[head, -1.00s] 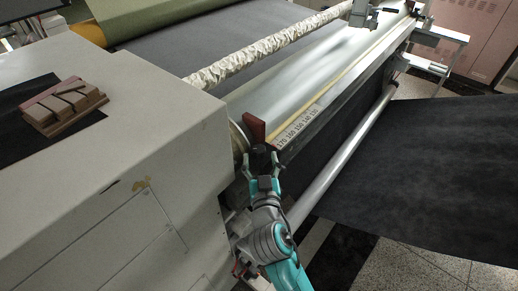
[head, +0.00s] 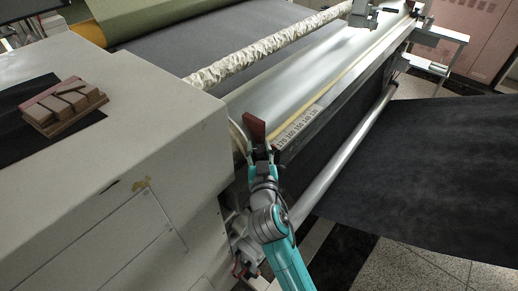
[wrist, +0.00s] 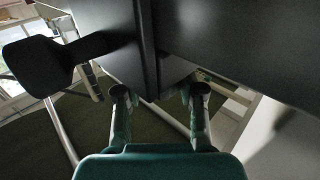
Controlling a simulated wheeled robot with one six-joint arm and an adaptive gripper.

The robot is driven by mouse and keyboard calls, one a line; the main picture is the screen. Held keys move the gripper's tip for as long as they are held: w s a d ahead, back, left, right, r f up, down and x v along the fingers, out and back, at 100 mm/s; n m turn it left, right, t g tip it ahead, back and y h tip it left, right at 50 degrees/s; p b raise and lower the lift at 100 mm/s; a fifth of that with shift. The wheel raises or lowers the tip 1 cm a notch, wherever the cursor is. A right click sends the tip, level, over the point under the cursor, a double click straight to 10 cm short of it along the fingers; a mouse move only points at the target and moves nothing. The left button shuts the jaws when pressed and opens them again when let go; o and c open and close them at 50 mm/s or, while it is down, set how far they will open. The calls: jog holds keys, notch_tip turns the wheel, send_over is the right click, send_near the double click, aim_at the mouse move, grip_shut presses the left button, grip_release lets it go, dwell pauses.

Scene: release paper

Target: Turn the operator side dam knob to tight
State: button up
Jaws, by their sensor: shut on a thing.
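The reddish-brown side dam (head: 254,128) stands at the near end of the steel plate, beside the pale machine housing. My gripper (head: 263,160) is right below and in front of it, at the dark operator side dam knob, which it mostly hides in the head view. In the wrist view, my gripper (wrist: 160,92) has its two fingers apart on either side of a dark part, closed on it. Dark faces of this part fill the top of that view. A black paddle-shaped handle (wrist: 35,66) sticks out to the left. I cannot read the tight mark.
The pale housing (head: 130,140) bounds the left, with brown blocks (head: 65,103) on top. A numbered scale strip (head: 298,128) runs along the plate edge. A steel roller (head: 345,155) and a dark sheet (head: 430,165) lie to the right. Floor is open at lower right.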

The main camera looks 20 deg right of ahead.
jog(key=shift+n+y, duration=0.8)
jog(key=shift+y, duration=0.4)
jog(key=shift+d+n+y, duration=0.1)
jog(key=shift+n+y, duration=1.6)
jog(key=shift+y, duration=1)
jog(key=shift+n+g+y, duration=0.65)
jog(key=shift+n+y, duration=0.6)
jog(key=shift+y, duration=0.55)
jog(key=shift+n+g+y, duration=0.65)
jog(key=shift+n+y, duration=0.6)
jog(key=shift+y, duration=0.55)
jog(key=n+g+y, duration=0.4)
jog(key=g, duration=0.1)
jog(key=shift+y, duration=0.3)
jog(key=shift+n+g+y, duration=1.2)
jog(key=shift+n+g, duration=0.6)
jog(key=shift+g, duration=0.6)
jog(key=shift+f+n+g, duration=0.1)
jog(key=shift+n+g, duration=0.2)
jog(key=o, duration=1.2)
jog(key=shift+c, duration=0.2)
jog(key=shift+r, duration=0.2)
